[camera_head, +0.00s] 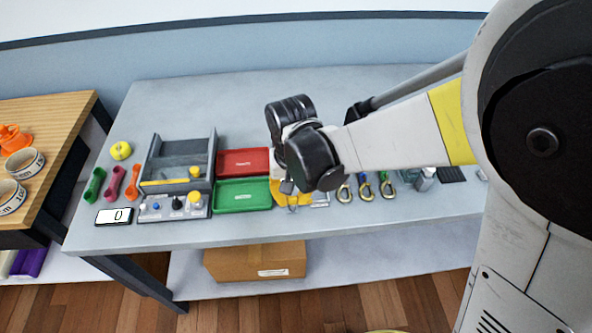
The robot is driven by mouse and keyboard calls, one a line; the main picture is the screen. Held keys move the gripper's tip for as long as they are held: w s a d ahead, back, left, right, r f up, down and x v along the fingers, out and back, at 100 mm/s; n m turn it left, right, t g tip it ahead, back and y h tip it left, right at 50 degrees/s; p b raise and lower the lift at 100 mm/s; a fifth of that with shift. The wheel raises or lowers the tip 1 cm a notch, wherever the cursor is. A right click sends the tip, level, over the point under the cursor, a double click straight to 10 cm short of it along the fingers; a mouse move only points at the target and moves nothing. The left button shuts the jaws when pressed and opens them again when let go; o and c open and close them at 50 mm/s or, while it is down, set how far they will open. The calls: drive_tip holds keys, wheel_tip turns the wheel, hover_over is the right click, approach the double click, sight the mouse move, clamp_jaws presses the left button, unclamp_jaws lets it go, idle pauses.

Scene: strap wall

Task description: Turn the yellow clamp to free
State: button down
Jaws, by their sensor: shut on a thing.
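A yellow piece (292,199), which looks like the yellow clamp, sits near the table's front edge, just right of the green tray. My wrist and arm cover most of it, so its turn position cannot be made out. My gripper (289,187) points down at this yellow piece and is shut on it. The fingertips are small and partly hidden behind my dark wrist joint.
A green tray (243,209) and a red tray (243,162) lie left of my gripper. A grey fixture (155,163) with a knob panel (157,208) stands further left. Several hooks (365,190) lie close on the right. The table's back left is clear.

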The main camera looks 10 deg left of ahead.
sight(293, 197)
idle(0.3)
drive_tip(key=c, duration=1.2)
unclamp_jaws()
wheel_tip(293, 197, up, 12)
drive_tip(key=s+d+r+m+t, duration=0.1)
drive_tip(key=d+t, duration=0.1)
drive_tip(key=d, duration=0.6)
drive_tip(key=s+d+r+t, duration=0.1)
drive_tip(key=s+d+t, duration=0.1)
drive_tip(key=d, duration=0.7)
drive_tip(key=s+d+r+m+t, duration=0.1)
drive_tip(key=s+d+t, duration=0.1)
drive_tip(key=d, duration=0.6)
drive_tip(key=shift+s+d+r+m+t, duration=0.25)
drive_tip(key=shift+d+r+m+t, duration=0.1)
drive_tip(key=shift+t, duration=0.25)
